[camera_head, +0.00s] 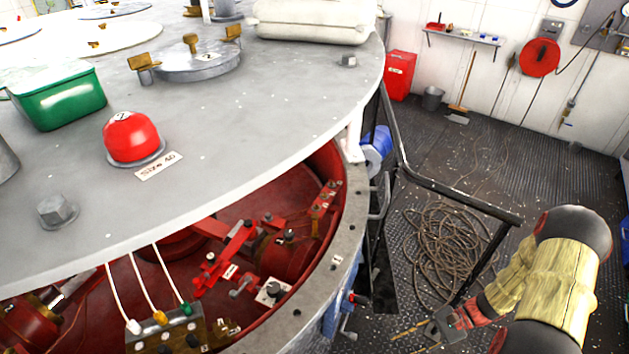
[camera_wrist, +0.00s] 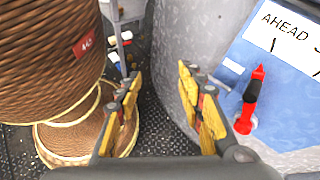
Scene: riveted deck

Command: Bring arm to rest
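My gripper (camera_wrist: 160,76) shows in the wrist view with its two yellow-padded fingers well apart and nothing between them. In the head view my gripper (camera_head: 418,338) is small at the lower right, past the rim of the big round machine (camera_head: 290,110), above the dark deck. My arm, in a tan cover, reaches in from the right edge and is bent. The fingers appear to touch nothing.
In the wrist view a brown rope drum (camera_wrist: 45,60) stands close left of the fingers. A blue panel (camera_wrist: 285,85) with a red lever (camera_wrist: 250,98) is at the right. In the head view a black railing (camera_head: 450,195) and coiled rope (camera_head: 445,245) lie near my arm.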

